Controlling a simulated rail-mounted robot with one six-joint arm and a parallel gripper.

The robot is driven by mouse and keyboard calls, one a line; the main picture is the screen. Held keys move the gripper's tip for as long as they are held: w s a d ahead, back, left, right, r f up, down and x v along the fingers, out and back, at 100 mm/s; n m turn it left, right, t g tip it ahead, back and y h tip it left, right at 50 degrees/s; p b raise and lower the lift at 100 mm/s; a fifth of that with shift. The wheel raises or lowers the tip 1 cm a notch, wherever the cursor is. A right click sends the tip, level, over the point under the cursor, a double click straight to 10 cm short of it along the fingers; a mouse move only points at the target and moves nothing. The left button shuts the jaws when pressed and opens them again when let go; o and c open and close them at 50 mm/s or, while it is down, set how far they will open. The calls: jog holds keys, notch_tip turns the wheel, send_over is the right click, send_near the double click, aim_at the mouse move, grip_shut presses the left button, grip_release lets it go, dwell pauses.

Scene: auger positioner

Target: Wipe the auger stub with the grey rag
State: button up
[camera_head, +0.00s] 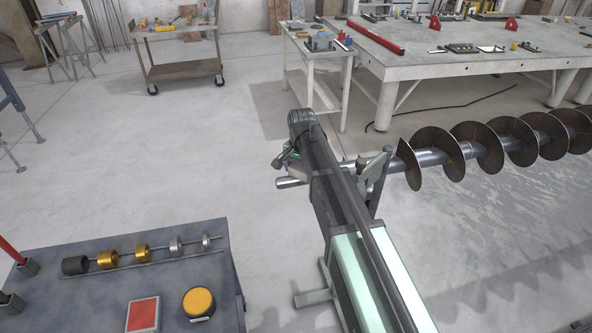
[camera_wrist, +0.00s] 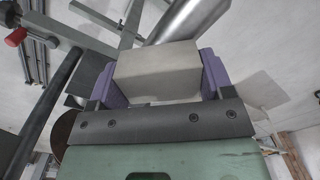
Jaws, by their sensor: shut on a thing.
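In the wrist view my gripper (camera_wrist: 158,78) has its purple fingers shut on the grey rag (camera_wrist: 157,72), which looks like a pale grey block. The bare metal auger stub (camera_wrist: 188,18) shows just beyond the rag, running up and to the right. The rag overlaps its near end, and I cannot tell whether they touch. In the head view the stub (camera_head: 290,182) sticks out to the left of the arm in the middle. The auger (camera_head: 440,156) with its brown flights extends right. My gripper and the rag cannot be made out clearly in the head view.
A grey frame (camera_wrist: 130,22) and a red-knobbed lever (camera_wrist: 16,37) are close by in the wrist view. A bench (camera_head: 95,300) with rings on a rod, a red pad and a yellow button stands front left. A worktable (camera_head: 430,65) stands behind.

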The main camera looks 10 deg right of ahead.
jog(key=d, duration=0.3)
jog(key=shift+w+d, duration=0.2)
notch_tip(320, 180, up, 6)
jog(key=p, duration=0.6)
notch_tip(320, 180, up, 3)
jog(key=p, duration=0.3)
jog(key=shift+r, duration=0.15)
